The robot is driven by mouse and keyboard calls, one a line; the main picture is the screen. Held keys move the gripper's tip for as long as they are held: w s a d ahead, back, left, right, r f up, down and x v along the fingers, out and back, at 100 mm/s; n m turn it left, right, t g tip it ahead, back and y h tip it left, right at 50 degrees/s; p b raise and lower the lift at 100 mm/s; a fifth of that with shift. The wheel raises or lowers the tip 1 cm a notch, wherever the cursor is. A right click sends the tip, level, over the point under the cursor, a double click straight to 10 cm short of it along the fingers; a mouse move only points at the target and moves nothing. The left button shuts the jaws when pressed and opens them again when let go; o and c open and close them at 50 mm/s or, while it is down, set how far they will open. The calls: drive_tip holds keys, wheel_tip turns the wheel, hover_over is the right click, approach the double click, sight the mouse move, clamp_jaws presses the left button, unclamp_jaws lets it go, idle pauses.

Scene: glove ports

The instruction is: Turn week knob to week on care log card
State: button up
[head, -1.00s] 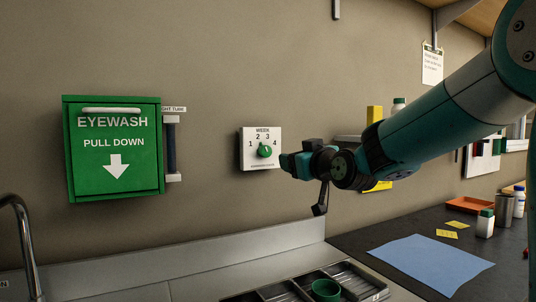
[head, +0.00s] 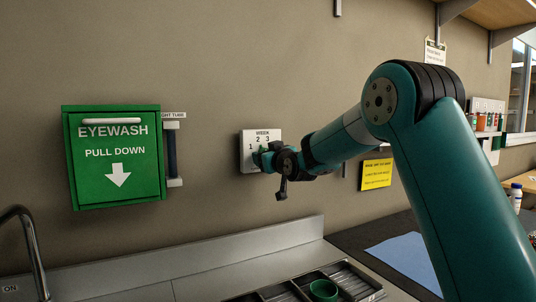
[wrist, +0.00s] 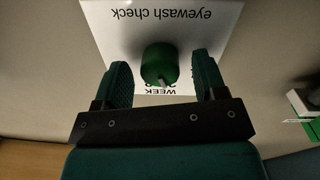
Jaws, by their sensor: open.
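The week dial plate (head: 247,137) is white, on the wall right of the eyewash box, with 1, 2 and 3 visible. Its green knob (wrist: 159,60) shows in the wrist view, where the plate appears upside down. The knob's pale pointer faces the WEEK lettering; the exact number is unclear. My gripper (head: 264,158) is at the plate and hides the knob in the head view. In the wrist view my gripper (wrist: 163,76) is open, one finger either side of the knob, with visible gaps. A white note (head: 435,52) hangs at the upper right, its text unreadable; I cannot tell if it is the care log card.
The green eyewash box (head: 112,190) and a dark tube (head: 172,152) are on the wall to the left. A yellow sign (head: 377,174) is right of my wrist. A faucet (head: 32,250) and a tray with a green cup (head: 323,290) are below. The wall above the dial is clear.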

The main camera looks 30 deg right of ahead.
drive_tip(key=c, duration=0.9)
drive_tip(key=shift+f+m+b, duration=0.1)
drive_tip(key=shift+m+b, duration=0.3)
drive_tip(key=shift+a+m+y+b, duration=0.1)
drive_tip(key=shift+m+y+b, duration=0.2)
drive_tip(key=shift+m+b, duration=4.85)
drive_tip(key=m+p, duration=0.4)
drive_tip(key=shift+m, duration=0.35)
